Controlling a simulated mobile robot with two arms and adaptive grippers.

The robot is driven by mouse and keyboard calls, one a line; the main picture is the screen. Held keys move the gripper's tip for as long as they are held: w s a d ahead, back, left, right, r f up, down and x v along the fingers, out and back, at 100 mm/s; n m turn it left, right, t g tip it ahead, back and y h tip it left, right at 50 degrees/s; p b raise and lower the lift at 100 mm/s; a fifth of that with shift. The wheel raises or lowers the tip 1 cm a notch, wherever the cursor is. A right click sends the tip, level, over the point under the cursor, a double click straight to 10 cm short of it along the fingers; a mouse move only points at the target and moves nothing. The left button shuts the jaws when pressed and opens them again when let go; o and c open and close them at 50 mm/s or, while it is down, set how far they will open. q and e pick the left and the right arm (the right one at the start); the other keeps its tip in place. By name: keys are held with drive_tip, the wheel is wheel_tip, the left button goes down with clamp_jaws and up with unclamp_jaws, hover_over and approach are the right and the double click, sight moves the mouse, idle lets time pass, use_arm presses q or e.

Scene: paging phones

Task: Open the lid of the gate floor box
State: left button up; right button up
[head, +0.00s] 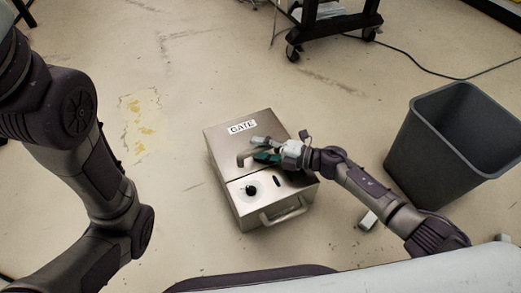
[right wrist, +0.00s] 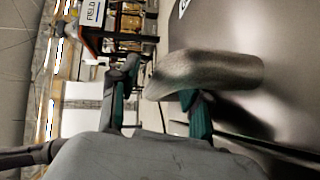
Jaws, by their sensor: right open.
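The gate floor box (head: 222,138) is a metal box on the floor in the middle of the head view, with a "GATE" label (head: 243,126) on its lid. The lid lies flat and looks closed. A bent metal lid handle (head: 246,158) stands near the lid's front edge and shows large in the right wrist view (right wrist: 205,73). My right gripper (head: 262,149) is open at the handle, its teal-padded fingers over the lid. In the right wrist view the handle's end appears between the open fingers (right wrist: 158,108); I cannot tell whether they touch. My left gripper is out of view.
The box's front panel carries a black knob (head: 251,190) and a dark slot; a front handle (head: 284,212) sticks out below. A grey bin (head: 437,150) stands to the right. A wheeled cart (head: 330,27) is at the back. Floor left of the box is clear.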

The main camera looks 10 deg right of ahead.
drive_tip(key=shift+c, duration=0.3)
clamp_jaws()
drive_tip(key=shift+r, duration=0.1)
